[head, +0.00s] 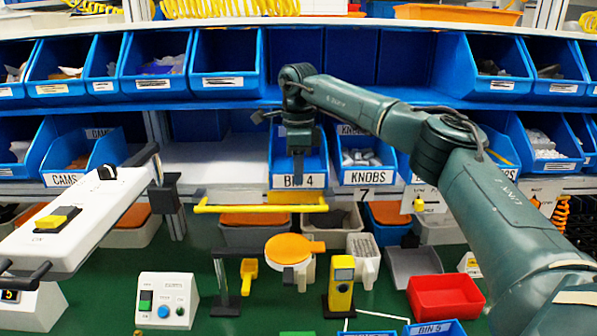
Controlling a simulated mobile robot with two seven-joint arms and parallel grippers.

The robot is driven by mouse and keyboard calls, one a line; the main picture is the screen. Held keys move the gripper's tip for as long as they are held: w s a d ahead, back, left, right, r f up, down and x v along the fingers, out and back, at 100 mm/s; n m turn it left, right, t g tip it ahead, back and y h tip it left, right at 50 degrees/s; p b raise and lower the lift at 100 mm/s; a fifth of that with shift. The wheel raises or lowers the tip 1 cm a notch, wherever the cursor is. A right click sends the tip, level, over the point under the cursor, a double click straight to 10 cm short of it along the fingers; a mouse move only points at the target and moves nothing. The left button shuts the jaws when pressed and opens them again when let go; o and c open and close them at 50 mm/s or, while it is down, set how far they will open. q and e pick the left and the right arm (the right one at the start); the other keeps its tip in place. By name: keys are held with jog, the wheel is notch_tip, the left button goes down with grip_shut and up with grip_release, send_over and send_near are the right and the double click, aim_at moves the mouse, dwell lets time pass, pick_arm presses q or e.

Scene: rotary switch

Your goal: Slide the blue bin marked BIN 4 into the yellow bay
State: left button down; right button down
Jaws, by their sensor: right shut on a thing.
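The blue bin marked BIN 4 (283,181) sits on the lower shelf row, its front label facing me. My right gripper (298,178) points down at the bin's front and is shut on its front edge. The gripper and wrist hide part of the label and of the bin's inside. A yellow strip (297,197) shows directly below the bin's front; I cannot tell how deep the bin sits in a yellow bay. My left gripper is not in view.
The KNOBS bin (367,177) stands close on the right. A bare white shelf area (215,160) lies to the left. A yellow bar (260,208) runs in front below the bin. A white panel with black handles (75,220) stands at the left. Several bins, trays and tools cover the green bench.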

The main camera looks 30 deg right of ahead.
jog(key=c, duration=1.5)
grip_release()
jog(key=shift+o, duration=0.2)
notch_tip(320, 180, up, 13)
